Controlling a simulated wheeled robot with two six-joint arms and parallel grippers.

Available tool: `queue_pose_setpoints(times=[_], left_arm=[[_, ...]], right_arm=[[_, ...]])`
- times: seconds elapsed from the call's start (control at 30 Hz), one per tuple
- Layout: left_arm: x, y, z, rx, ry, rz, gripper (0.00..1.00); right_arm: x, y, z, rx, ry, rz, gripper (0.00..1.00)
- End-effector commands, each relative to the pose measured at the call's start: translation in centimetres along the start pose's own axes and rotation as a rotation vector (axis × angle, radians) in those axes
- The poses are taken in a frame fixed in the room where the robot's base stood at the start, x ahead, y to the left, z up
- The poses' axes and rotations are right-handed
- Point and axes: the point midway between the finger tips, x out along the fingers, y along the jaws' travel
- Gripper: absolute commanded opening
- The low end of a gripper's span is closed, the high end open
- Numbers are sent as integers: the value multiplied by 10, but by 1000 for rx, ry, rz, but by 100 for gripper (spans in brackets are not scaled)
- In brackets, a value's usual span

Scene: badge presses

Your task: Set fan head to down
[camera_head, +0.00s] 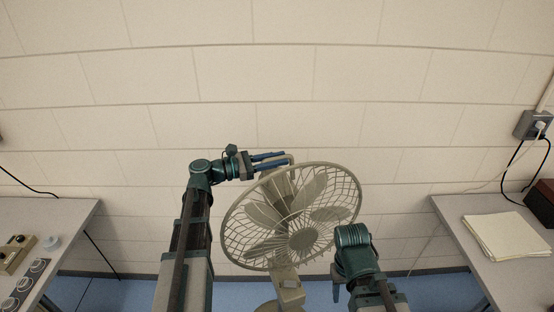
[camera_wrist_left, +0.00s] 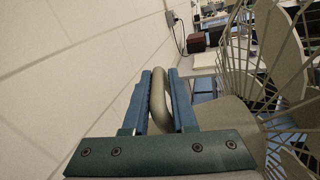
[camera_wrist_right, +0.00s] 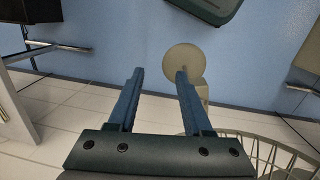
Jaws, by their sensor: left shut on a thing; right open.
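A beige pedestal fan stands in the middle of the head view, its round wire-caged head (camera_head: 303,239) facing toward me and tilted upward. A curved handle (camera_wrist_left: 159,95) rises behind the fan head. My left gripper (camera_head: 285,160) is behind the top of the cage, its blue fingers shut on the handle, one on each side in the left wrist view. My right gripper (camera_wrist_right: 158,75) is open and empty, low at the right of the fan. In the right wrist view the round base (camera_wrist_right: 183,56) lies on the floor beyond its fingers.
A grey table (camera_head: 75,213) with small devices stands at the left. Another table (camera_head: 512,278) at the right holds papers (camera_head: 507,237) and a dark red box. A pale block wall is close behind the fan. Blue floor lies between the tables.

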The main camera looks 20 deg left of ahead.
Motion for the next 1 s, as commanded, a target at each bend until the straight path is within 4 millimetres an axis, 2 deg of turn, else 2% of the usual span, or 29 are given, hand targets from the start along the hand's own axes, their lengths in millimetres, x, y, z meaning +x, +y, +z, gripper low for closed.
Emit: queue_pose_setpoints(times=[0.03,0.27,0.63,0.87,1.0], left_arm=[[0,4,1,1,-3,7,0],[0,4,2,6,-4,8,0],[0,-16,12,156,-3,4,0],[0,-42,20,326,-1,-1,0],[0,-45,19,329,3,-3,0]], right_arm=[[0,0,0,0,0,0,50],[-1,0,0,0,0,0,50],[-7,1,0,0,0,0,50],[-11,1,1,0,0,0,50],[-10,1,1,0,0,0,50]])
